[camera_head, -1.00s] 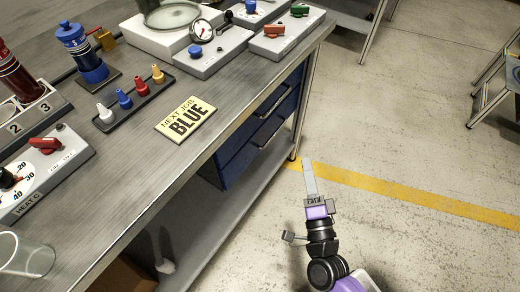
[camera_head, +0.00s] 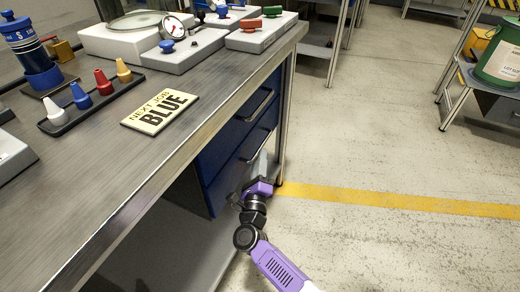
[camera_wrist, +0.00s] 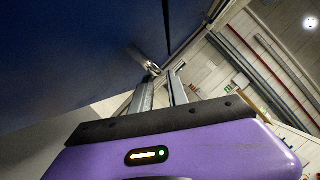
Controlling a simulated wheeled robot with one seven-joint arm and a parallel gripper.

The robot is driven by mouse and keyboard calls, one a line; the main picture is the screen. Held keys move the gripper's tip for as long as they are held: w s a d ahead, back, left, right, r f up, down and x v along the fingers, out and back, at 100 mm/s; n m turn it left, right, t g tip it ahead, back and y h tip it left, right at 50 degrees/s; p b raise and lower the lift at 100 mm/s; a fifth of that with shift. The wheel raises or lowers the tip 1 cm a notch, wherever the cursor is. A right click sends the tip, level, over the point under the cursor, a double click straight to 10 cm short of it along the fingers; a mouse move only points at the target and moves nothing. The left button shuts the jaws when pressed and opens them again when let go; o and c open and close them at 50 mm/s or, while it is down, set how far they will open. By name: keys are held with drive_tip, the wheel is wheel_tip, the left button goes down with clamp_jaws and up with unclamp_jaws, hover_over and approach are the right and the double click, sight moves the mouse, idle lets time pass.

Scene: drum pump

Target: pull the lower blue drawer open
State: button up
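The lower blue drawer (camera_head: 228,180) is under the workbench, and its front looks flush with the unit. Its dark bar handle (camera_head: 260,147) runs slantwise along the front. My gripper (camera_head: 262,165) is low beside the drawer front, its fingers pointing up toward the handle. In the wrist view my gripper (camera_wrist: 161,80) has its two fingers apart with a narrow gap between them. A metal handle end (camera_wrist: 152,68) shows close to the fingertips, by the blue front. I cannot tell whether the fingers touch it or straddle it.
The upper blue drawer (camera_head: 250,115) with its own handle sits directly above. The bench leg (camera_head: 287,120) stands close on the right. Open floor (camera_head: 380,150) lies to the right.

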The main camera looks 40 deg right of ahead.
sight(262, 145)
drive_tip(key=shift+b+x, duration=0.45)
drive_tip(key=shift+x, duration=2.1)
clamp_jaws()
